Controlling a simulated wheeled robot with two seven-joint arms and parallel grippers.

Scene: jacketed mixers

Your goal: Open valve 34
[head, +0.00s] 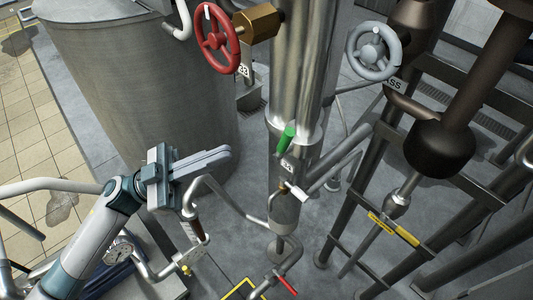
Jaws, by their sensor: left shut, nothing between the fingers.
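My left gripper (226,153) reaches in from the lower left, its fingers shut together and empty, pointing right. A green lever handle (286,140) sits on the steel vertical pipe to the right of the fingertips, apart from them. My right gripper is not in view.
A large steel tank (135,100) stands behind my left arm. A grey handwheel (373,51) is at the upper right. A white lever (295,191) and a red lever (287,285) are lower down. Dark framework (350,210) fills the right. A pressure gauge (118,250) sits beside my left arm.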

